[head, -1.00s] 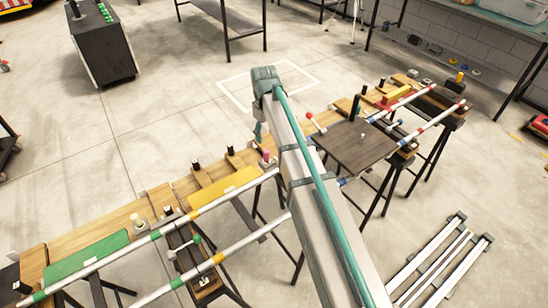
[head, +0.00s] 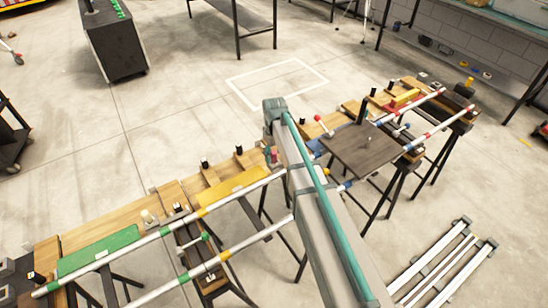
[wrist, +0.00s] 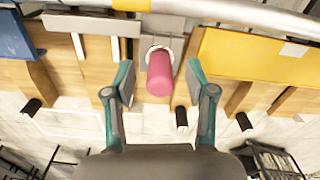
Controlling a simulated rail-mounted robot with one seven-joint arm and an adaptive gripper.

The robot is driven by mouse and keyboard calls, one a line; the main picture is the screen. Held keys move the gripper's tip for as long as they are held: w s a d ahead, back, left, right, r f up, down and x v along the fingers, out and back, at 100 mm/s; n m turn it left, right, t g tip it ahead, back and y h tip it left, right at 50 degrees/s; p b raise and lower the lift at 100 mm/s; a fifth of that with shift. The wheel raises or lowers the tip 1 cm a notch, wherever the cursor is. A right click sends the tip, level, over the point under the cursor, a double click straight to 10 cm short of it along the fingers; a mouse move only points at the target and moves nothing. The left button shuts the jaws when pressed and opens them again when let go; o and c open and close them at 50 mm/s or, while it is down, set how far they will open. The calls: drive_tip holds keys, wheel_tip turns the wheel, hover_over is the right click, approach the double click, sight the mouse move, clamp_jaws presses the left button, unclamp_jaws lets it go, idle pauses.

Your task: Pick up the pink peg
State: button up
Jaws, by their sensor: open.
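The pink peg (wrist: 159,75) is a short pink cylinder seated at a grey block with a pale ring around its base, near the top middle of the wrist view. In the head view, a small part of the peg (head: 274,155) shows just left of my arm. My gripper (wrist: 158,88) is open, with one teal-and-grey finger on each side of the peg. Gaps show between the peg and both fingers in the wrist view. My arm hides the gripper in the head view.
Black pegs (wrist: 182,119) stand near my fingers. A yellow panel (wrist: 255,55) lies right of the peg and a blue panel (wrist: 14,38) far left. A metal rail (wrist: 235,14) crosses above the peg in the wrist view. A dark plate (head: 362,150) is right of my arm.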

drive_tip(key=shift+f, duration=0.25)
drive_tip(key=shift+c, duration=0.4)
clamp_jaws()
drive_tip(key=shift+r, duration=0.15)
